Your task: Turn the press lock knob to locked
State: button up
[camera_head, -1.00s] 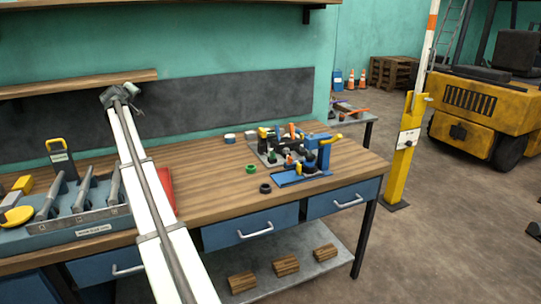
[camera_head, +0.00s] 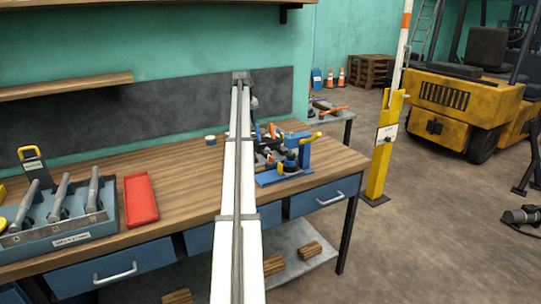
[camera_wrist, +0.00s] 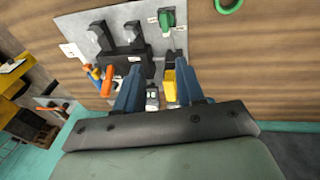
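The blue press (camera_head: 303,152) with a yellow handle stands on the workbench, right of my arm in the head view. Next to it is a grey board with small controls, partly hidden by my arm. In the wrist view the board (camera_wrist: 72,22) carries a green knob (camera_wrist: 167,20), black blocks and an orange lever (camera_wrist: 107,80). I cannot tell which control is the press lock knob. My gripper (camera_wrist: 157,65) is open above the board, its two blue fingers apart. A yellow piece (camera_wrist: 169,82) shows between them near the right finger; contact is unclear.
A red tray (camera_head: 141,200) and a blue tool rack (camera_head: 62,238) stand on the bench to the left. A green ring (camera_wrist: 229,5) lies on the wood beside the board. A yellow post (camera_head: 382,150) and forklift (camera_head: 452,100) are at right.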

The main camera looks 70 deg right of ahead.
aim_at(270, 156)
jog(key=s+y, duration=0.3)
jog(key=s, duration=0.7)
jog(key=f, duration=1.4)
jog(key=shift+w+d+f, duration=0.15)
jog(key=shift+d+f, duration=0.1)
jog(key=shift+d, duration=0.05)
jog(key=shift+c, duration=0.3)
grip_shut()
